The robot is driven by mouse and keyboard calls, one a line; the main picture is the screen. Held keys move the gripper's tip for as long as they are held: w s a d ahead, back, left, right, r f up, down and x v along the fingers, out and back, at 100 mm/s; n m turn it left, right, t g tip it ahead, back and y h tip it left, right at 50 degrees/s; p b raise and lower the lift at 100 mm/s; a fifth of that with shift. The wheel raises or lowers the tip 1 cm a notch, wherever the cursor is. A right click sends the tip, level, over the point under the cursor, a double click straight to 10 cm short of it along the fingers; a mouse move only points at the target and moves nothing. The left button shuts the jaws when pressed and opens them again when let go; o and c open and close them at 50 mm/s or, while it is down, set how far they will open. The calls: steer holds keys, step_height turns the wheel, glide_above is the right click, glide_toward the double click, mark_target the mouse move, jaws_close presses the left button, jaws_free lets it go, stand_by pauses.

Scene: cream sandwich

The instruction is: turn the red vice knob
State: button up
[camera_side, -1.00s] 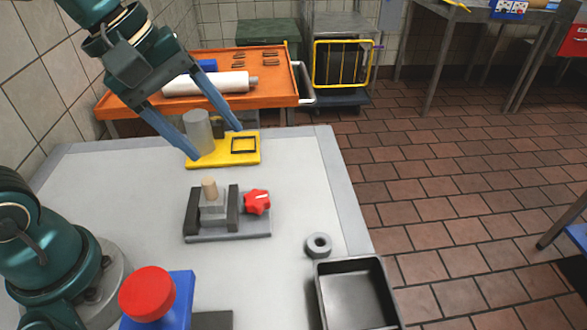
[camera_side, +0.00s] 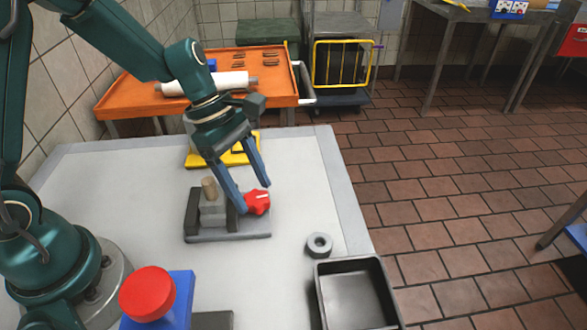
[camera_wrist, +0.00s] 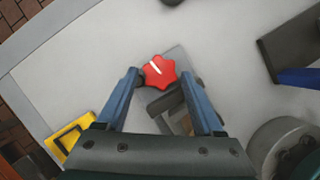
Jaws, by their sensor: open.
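The red vice knob (camera_side: 257,202) is a lobed knob with a white mark, at the right side of the grey vice (camera_side: 238,237). It also shows in the wrist view (camera_wrist: 159,71), just ahead of and between the fingertips. A tan peg (camera_side: 209,188) stands upright in a grey block between the vice jaws. My gripper (camera_side: 254,199) is open, pointing down, with one blue finger on each side of the knob. In the wrist view (camera_wrist: 163,80) the left fingertip is close to the knob; I cannot tell whether it touches.
A grey ring (camera_side: 319,245) and a dark open tray (camera_side: 352,290) lie to the right of the vice. A red button on a blue box (camera_side: 150,285) is at the front. A yellow plate (camera_side: 197,157) lies behind. The white tabletop (camera_side: 110,195) is clear at left.

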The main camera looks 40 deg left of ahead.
steer(key=shift+d+f, duration=0.1)
steer(key=shift+f, duration=0.3)
jaws_close()
steer(key=c, duration=1.1)
jaws_free()
steer(key=shift+w+m+g, duration=0.1)
steer(key=shift+m+g, duration=0.3)
steer(key=shift+m, duration=0.4)
steer(key=c, duration=1.1)
jaws_free()
steer(key=c, duration=1.1)
jaws_free()
jaws_free()
steer(key=shift+r, duration=0.1)
